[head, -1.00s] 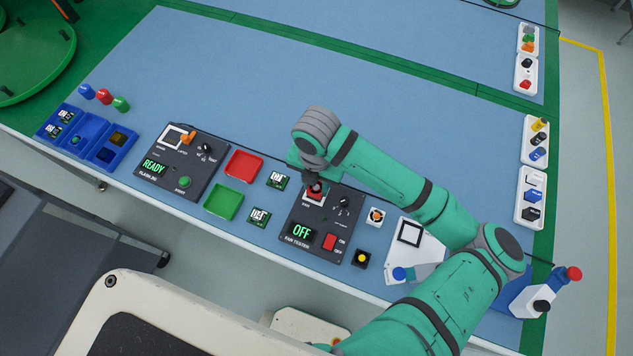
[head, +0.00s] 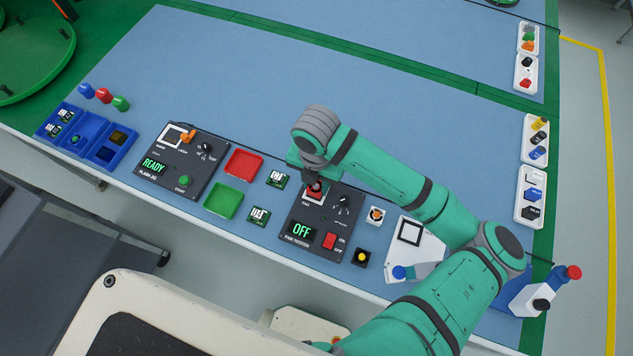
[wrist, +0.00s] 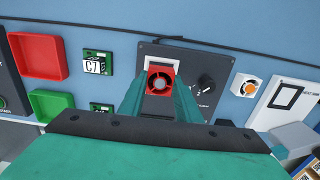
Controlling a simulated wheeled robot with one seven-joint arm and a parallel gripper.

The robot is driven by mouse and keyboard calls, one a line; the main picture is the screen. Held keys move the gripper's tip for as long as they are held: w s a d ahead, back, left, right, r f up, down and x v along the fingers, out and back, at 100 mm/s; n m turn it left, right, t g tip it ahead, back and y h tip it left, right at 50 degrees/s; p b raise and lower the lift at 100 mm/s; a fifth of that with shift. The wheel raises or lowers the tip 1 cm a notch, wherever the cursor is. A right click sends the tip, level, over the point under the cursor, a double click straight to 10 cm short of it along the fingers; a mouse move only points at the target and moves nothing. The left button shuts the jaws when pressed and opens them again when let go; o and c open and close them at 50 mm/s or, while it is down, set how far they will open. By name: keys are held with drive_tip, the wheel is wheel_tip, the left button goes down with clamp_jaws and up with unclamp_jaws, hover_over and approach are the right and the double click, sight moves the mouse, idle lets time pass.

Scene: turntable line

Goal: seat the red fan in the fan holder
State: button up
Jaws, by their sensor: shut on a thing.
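The red fan (wrist: 160,82) is a small square with a dark round rotor. My gripper (head: 315,187) is shut on the red fan, which also shows in the head view (head: 314,195). The fan holder is the white-framed square (head: 306,201) at the top left of the dark fan tester panel (head: 314,253). In the wrist view the white frame (wrist: 160,66) shows above and beside the fan. The fan is over or in the holder. I cannot tell if it is fully down, since my fingers hide part of it.
The tester has a knob (head: 343,201), an OFF display (head: 301,232) and a red switch (head: 330,241). A white fan with an orange hub (head: 376,215) stands to the right. Green boards (head: 278,180), a red tray (head: 244,164) and a green tray (head: 223,202) lie to the left.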

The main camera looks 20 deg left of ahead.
drive_tip(key=shift+f, duration=0.75)
idle(0.3)
drive_tip(key=o, duration=1.2)
drive_tip(key=shift+r, duration=0.1)
wheel_tip(320, 180, up, 11)
drive_tip(key=shift+f, duration=0.2)
